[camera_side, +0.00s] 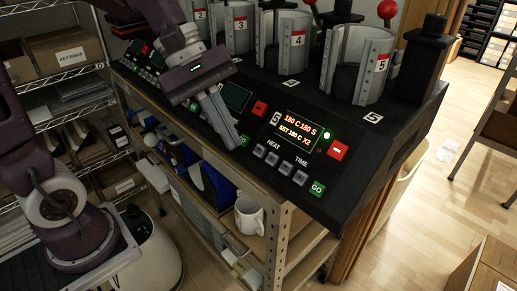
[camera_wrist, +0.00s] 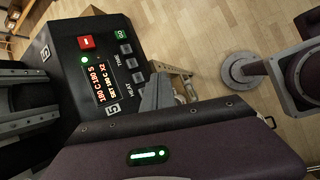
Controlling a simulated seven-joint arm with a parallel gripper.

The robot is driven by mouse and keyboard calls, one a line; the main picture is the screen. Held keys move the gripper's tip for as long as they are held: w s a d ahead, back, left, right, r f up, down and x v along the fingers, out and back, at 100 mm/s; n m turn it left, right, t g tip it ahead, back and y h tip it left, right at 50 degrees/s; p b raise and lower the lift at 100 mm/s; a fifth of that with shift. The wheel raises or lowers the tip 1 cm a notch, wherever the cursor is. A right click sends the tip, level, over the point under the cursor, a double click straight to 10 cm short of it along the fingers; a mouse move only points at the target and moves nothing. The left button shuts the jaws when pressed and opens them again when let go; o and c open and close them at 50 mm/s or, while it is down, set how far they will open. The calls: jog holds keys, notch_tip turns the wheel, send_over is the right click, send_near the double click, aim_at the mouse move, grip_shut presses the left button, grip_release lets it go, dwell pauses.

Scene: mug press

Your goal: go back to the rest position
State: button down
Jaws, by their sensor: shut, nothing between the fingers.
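My gripper (camera_side: 236,143) is shut and empty, pointing down in front of the black mug press (camera_side: 400,122), just left of the station 5 control panel. Its fingertips overlap the panel's front in the side view; I cannot tell whether they touch it. In the wrist view the gripper's fingers (camera_wrist: 160,92) show beside the panel's grey buttons. The station 5 display (camera_side: 298,126) is lit and reads 180 C 180 S. A green light (camera_side: 327,135) glows next to it. A white mug (camera_side: 250,215) stands on the shelf below the press.
Metal mug clamps numbered 2 to 5 stand on the press; the station 5 clamp (camera_side: 357,65) has a red-knobbed lever (camera_side: 387,9). Wire shelves with boxes (camera_side: 65,52) stand at the left. Blue bins (camera_side: 212,185) sit under the press. Open wooden floor (camera_side: 440,165) lies to the right.

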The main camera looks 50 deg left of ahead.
jog(key=s+a+m+t+y, duration=0.2)
jog(key=s+m+y, duration=0.1)
jog(key=s+m, duration=0.3)
jog(key=s+a+m+t+y, duration=0.1)
jog(key=s+a+m+y, duration=0.1)
jog(key=s+m, duration=0.4)
jog(key=a+m, duration=0.1)
jog(key=m, duration=0.1)
jog(key=shift+a+r+m+t+y, duration=0.3)
jog(key=shift+a+m+t+y, duration=0.05)
jog(key=shift+m+t+y, duration=0.05)
